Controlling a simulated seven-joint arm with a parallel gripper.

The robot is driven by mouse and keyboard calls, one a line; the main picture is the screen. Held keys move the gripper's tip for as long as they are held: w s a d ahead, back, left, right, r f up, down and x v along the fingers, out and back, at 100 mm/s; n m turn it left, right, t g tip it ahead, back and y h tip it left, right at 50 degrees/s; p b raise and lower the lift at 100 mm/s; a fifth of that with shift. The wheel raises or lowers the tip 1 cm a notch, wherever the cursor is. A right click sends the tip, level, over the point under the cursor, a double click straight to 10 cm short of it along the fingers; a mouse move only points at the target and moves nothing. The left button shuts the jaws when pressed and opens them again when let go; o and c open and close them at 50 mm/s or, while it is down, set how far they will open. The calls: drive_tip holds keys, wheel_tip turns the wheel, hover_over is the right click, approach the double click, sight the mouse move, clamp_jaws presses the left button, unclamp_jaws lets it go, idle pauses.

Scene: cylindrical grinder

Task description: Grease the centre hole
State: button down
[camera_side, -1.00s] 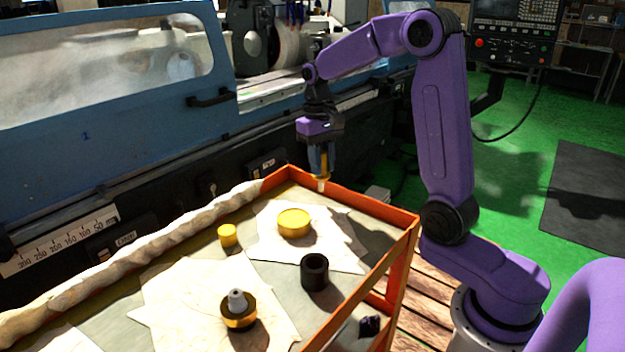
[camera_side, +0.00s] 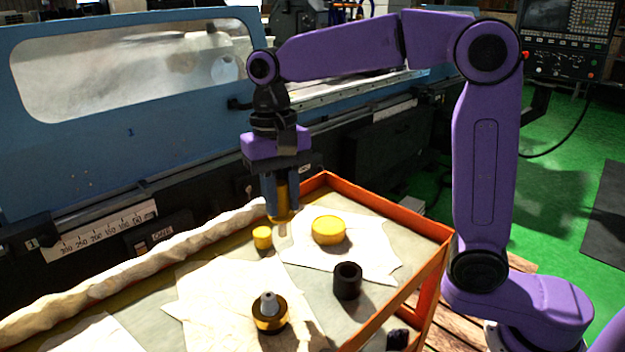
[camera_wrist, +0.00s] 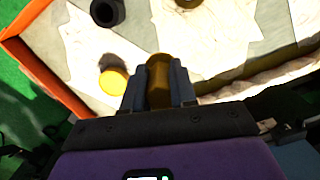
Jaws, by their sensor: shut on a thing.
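My gripper (camera_side: 280,200) is shut on an ochre-handled tool with a pale tip, apparently a brush (camera_side: 280,215). It hangs roughly upright with the tip down, above the tray's paper. In the wrist view the brush (camera_wrist: 158,92) shows between the fingers. A round yellow tin (camera_side: 329,230) stands just right of the brush; it also shows in the wrist view (camera_wrist: 113,82). A small yellow cylinder (camera_side: 262,238) is just left of the tip. A brass-and-dark part with a grey cone (camera_side: 269,311) stands nearer the camera. I cannot make out a centre hole.
A black hollow sleeve (camera_side: 347,281) stands at the right of the tray. The tray has an orange raised rim (camera_side: 400,217) and a rolled pale cloth (camera_side: 140,260) along its left side. The blue grinder (camera_side: 110,110) stands behind. Bare tray lies between the papers.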

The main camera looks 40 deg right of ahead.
drive_tip(key=s+a+r, duration=0.2)
drive_tip(key=s+a, duration=0.4)
drive_tip(key=a, duration=0.2)
drive_tip(key=shift+a+r, duration=0.2)
drive_tip(key=shift+r, duration=0.2)
drive_tip(key=shift+s+f, duration=0.1)
drive_tip(key=shift+f, duration=0.05)
drive_tip(key=shift+f, duration=2.5)
drive_tip(key=shift+f, duration=0.4)
drive_tip(key=shift+s, duration=0.3)
drive_tip(key=shift+w, duration=0.15)
drive_tip(key=shift+w, duration=0.5)
drive_tip(key=shift+s, duration=0.15)
